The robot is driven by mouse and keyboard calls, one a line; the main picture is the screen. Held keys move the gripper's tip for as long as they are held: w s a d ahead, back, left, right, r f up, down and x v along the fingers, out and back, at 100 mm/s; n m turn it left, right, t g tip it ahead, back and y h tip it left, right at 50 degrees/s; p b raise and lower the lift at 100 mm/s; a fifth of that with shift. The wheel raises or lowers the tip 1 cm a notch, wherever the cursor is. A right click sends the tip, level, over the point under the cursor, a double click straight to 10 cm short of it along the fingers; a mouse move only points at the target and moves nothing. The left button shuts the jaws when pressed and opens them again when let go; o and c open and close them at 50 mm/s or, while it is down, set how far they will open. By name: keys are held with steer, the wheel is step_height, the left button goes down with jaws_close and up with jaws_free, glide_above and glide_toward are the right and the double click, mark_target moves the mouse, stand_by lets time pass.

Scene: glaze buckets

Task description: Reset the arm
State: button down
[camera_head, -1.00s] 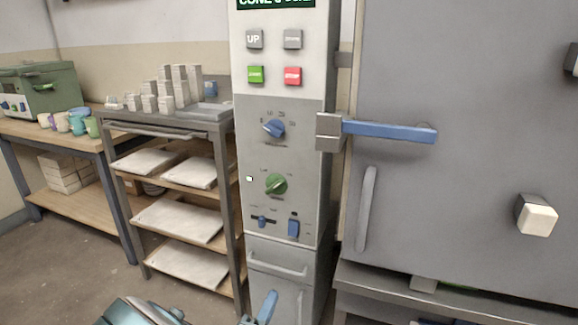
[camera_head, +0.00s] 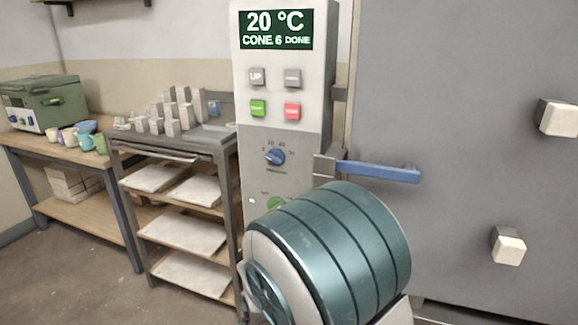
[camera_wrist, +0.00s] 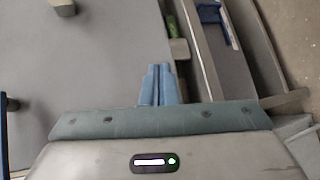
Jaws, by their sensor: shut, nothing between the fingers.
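My gripper (camera_wrist: 159,86) shows in the wrist view with its two blue fingers together and nothing between them. In the head view my teal and grey arm covers the lower middle, in front of the control column, and my fingers are hidden there. The grey kiln door (camera_head: 455,110) stands at the right, with a blue handle (camera_head: 378,172) at its left edge. The control column (camera_head: 284,15) has a display reading 20 °C, CONE 6 DONE. My arm hides the column's lower part and most of the green knob (camera_head: 277,204).
A shelf rack (camera_head: 228,165) with pale slabs and grey blocks on top stands left of the column. A wooden table (camera_head: 30,142) with several cups and a green box (camera_head: 45,100) is farther left. Open floor (camera_head: 85,275) lies at the lower left.

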steer(key=s+d+r+m+g+y+p, duration=0.4)
steer(key=s+r+g+y+p, duration=0.3)
steer(key=r, duration=0.3)
step_height(320, 180, up, 16)
steer(key=s+a+m+t+y+p, duration=0.1)
steer(key=s+a+t+y+p, duration=0.1)
steer(key=y+p, duration=0.4)
steer(key=a+t+p, duration=0.1)
steer(key=t+p, duration=0.1)
steer(key=p, duration=0.2)
steer(key=shift+r+y+p, duration=0.25)
steer(key=shift+y+p, duration=0.1)
steer(key=shift+y, duration=0.05)
